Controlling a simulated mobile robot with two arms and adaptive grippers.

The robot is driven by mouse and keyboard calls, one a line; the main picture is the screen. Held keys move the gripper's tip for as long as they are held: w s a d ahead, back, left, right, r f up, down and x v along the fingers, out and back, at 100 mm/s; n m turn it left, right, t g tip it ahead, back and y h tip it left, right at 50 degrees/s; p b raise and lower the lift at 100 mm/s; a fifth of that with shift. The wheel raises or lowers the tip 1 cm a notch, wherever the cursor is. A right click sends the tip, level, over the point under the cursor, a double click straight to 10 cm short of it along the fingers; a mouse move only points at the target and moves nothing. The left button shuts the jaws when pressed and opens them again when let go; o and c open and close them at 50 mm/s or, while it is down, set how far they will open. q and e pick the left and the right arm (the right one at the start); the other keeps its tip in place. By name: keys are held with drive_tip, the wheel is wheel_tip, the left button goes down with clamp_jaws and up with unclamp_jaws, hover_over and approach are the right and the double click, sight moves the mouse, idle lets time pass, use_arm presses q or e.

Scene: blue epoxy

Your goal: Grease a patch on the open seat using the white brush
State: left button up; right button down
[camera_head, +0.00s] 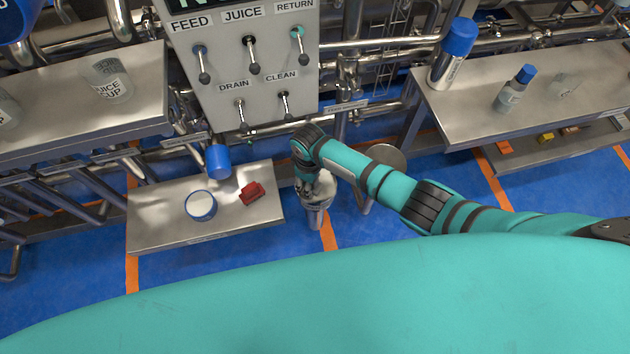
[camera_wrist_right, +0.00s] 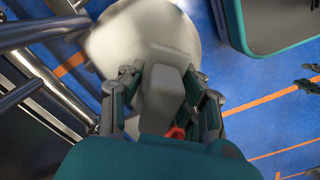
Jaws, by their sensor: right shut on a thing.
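My right gripper (camera_wrist_right: 165,85) is shut on a white, blocky thing (camera_wrist_right: 170,58), which looks like the white brush. Its bristle end cannot be made out. A small red-orange part (camera_wrist_right: 176,132) shows between the fingers. Beyond it is a pale round face (camera_wrist_right: 120,40), which looks like the open seat. I cannot tell whether the brush touches it. In the head view the right gripper (camera_head: 306,186) points down at the top of an upright steel fitting (camera_head: 316,212), partly hiding it. My left gripper is not in view.
A low steel shelf (camera_head: 150,232) holds a blue-rimmed tub of white stuff (camera_head: 201,205) and a red part (camera_head: 252,193). A blue-capped piece (camera_head: 218,161) is at its back edge. A panel with levers (camera_head: 245,70) stands behind. Side tables (camera_head: 80,125) hold bottles and a cup.

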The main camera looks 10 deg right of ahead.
sight(323, 190)
drive_tip(key=shift+s+a+f, duration=0.1)
drive_tip(key=shift+a, duration=1.65)
drive_tip(key=shift+s+d+p, duration=0.1)
drive_tip(key=shift+s+p, duration=0.6)
drive_tip(key=shift+s, duration=0.05)
drive_tip(key=shift+d+p, duration=0.65)
drive_tip(key=shift+d, duration=1.25)
drive_tip(key=shift+w+d+p, duration=0.1)
drive_tip(key=shift+d+p, duration=0.55)
drive_tip(key=shift+d, duration=0.9)
drive_tip(key=shift+d+p, duration=0.3)
drive_tip(key=shift+d, duration=1.6)
wheel_tip(323, 190, up, 6)
drive_tip(key=p, duration=0.6)
drive_tip(key=shift+w, duration=0.1)
